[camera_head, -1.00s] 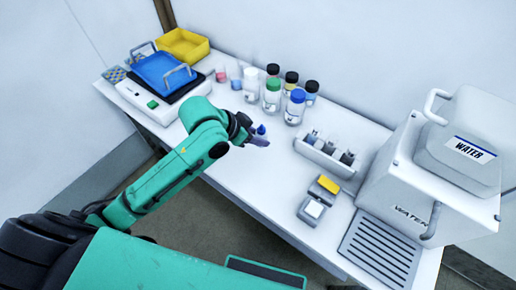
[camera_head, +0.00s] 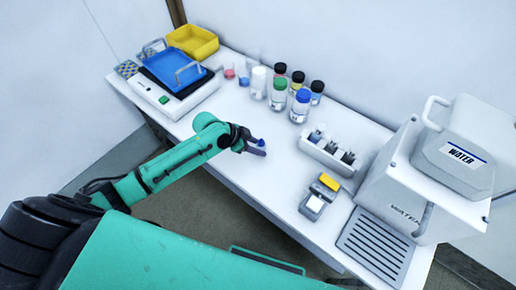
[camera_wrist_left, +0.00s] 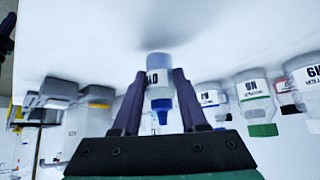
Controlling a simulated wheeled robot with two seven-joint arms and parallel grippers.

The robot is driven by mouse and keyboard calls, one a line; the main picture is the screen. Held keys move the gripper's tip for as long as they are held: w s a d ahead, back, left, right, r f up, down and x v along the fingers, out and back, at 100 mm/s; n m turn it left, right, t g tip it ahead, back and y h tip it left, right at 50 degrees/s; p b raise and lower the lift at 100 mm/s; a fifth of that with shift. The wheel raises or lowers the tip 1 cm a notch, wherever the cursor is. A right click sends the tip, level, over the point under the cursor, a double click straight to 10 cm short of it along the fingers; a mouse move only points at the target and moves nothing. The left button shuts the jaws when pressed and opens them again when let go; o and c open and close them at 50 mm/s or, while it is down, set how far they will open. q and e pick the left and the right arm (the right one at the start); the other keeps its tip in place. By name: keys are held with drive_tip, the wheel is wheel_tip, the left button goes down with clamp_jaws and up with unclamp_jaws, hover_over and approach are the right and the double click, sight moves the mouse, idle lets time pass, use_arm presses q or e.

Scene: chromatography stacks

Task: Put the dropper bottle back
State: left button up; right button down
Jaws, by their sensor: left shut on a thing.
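The dropper bottle (camera_wrist_left: 158,88) is clear with a blue tip and a partly readable label. My left gripper (camera_wrist_left: 160,80) is shut on it, with one dark finger on each side. The wrist view is upside down, with the white table at the top. In the head view my left gripper (camera_head: 256,148) is over the table's front part, and only the bottle's blue cap (camera_head: 261,142) shows clearly. I cannot tell whether its base touches the table. A white rack (camera_head: 325,160) with small bottles stands to the right. My right gripper is not in view.
Several capped bottles (camera_head: 300,107) stand behind the gripper. A balance with a blue tray (camera_head: 170,72) and a yellow bin (camera_head: 193,42) are at the back left. A water unit (camera_head: 395,175) and small yellow-topped device (camera_head: 328,182) are right. Table between gripper and rack is clear.

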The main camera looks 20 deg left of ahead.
use_arm(q)
drive_tip(key=shift+f, duration=0.95)
drive_tip(key=o, duration=0.6)
drive_tip(key=v, duration=1.2)
drive_tip(key=shift+r, duration=0.1)
